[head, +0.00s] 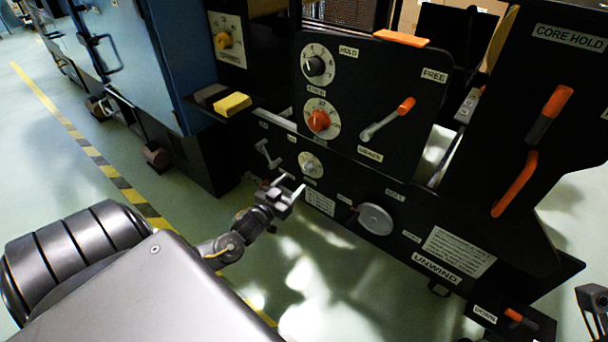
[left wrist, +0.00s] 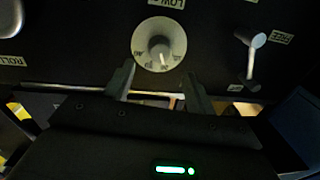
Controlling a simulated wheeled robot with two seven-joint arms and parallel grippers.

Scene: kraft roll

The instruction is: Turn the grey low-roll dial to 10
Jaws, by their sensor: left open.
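The low-roll dial (head: 311,165) is a pale round scale with a small grey knob, low on the black machine front. In the left wrist view the dial (left wrist: 158,44) appears upside down, with part of a "LOW" label above it. Its knob points roughly downward in that picture; the scale numbers are too small to read surely. My left gripper (head: 291,188) is open and empty, just below and in front of the dial. Its two fingers (left wrist: 158,88) point toward the dial, apart from the knob. My right gripper (head: 593,302) shows only partly at the right edge.
A dark-knobbed dial (head: 318,66) and an orange-knobbed dial (head: 319,121) sit above. A small lever (head: 268,154) is left of the low-roll dial. A round grey disc (head: 375,219) is lower right. A yellow block (head: 232,104) rests on a ledge at upper left.

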